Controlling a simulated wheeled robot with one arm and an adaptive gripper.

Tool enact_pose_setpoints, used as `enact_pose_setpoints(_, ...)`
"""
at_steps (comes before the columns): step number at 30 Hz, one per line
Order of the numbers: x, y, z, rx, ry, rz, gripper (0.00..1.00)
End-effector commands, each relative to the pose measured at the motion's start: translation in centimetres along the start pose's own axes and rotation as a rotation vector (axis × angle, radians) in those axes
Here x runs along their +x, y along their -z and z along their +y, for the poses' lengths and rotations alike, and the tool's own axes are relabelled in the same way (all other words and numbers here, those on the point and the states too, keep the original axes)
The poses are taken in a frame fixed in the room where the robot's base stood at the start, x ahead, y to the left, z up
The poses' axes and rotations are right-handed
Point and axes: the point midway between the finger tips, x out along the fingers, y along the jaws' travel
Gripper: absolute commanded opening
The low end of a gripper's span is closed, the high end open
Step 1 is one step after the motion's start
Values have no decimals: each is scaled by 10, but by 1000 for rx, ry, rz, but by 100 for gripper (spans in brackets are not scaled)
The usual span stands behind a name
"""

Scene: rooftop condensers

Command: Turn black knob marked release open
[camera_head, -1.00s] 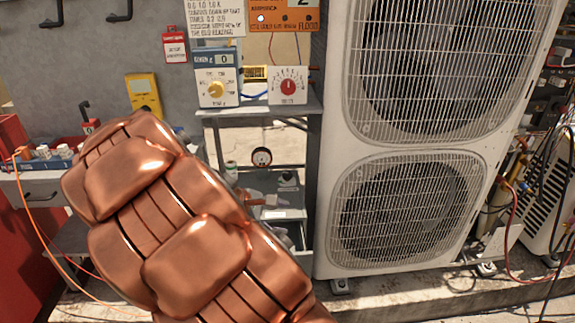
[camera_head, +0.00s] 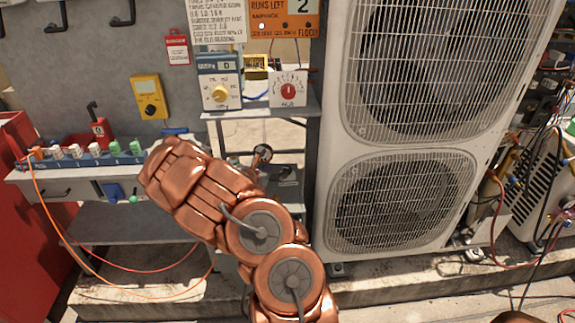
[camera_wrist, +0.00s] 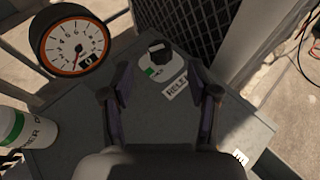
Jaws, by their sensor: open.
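In the wrist view, a black knob (camera_wrist: 159,52) stands on a pale round base with a green mark on its left side. A white label (camera_wrist: 176,86) beside it, partly hidden by my right finger, reads "RELE…". My gripper (camera_wrist: 160,88) is open, its two dark fingers spread to the left and right of the knob's near side. The knob lies ahead of the gap between the fingers, and I see no contact. In the head view, my copper arm hides the knob and the gripper.
A round gauge (camera_wrist: 73,45) stands close to the left of the knob. A white bottle (camera_wrist: 18,130) is at the lower left. A tall condenser unit (camera_head: 333,130) rises right of the shelf. A bench with several coloured fittings (camera_head: 85,155) is at the left.

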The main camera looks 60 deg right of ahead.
Motion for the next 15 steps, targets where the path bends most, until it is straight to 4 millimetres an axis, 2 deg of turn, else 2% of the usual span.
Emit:
enact_pose_setpoints(5, 11, 2, 1, -6, -2, 3, 60)
enact_pose_setpoints(15, 53, 2, 0, -2, 0, 4, 60)
